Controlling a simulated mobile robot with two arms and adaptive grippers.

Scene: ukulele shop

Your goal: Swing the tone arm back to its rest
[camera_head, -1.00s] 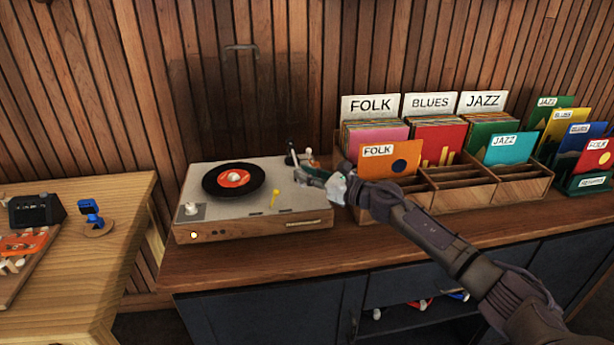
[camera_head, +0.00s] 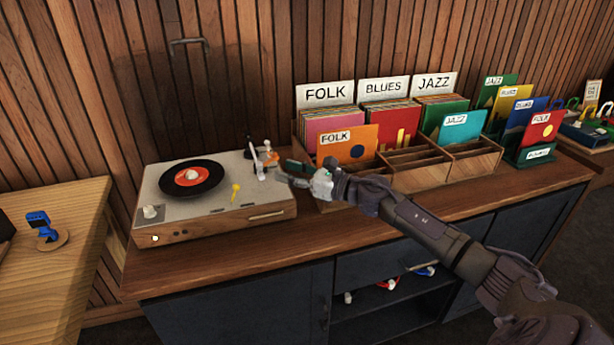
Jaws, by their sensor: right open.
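The turntable (camera_head: 210,225) stands on the dark wooden counter at the left. A black record with a red label (camera_head: 190,178) lies on its platter. The tone arm (camera_head: 258,163) is at the turntable's back right corner, off the record; its parts are small, and I cannot tell whether it sits in its rest. My right gripper (camera_head: 287,179) is open and empty, just right of the tone arm and near the turntable's right edge. Its fingers are small and partly blend with the deck behind. My left gripper is not in view.
A wooden record bin (camera_head: 425,175) with FOLK, BLUES and JAZZ dividers stands right of the turntable, close behind my right arm. A green rack (camera_head: 535,157) of sleeves is further right. The counter's front strip is clear.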

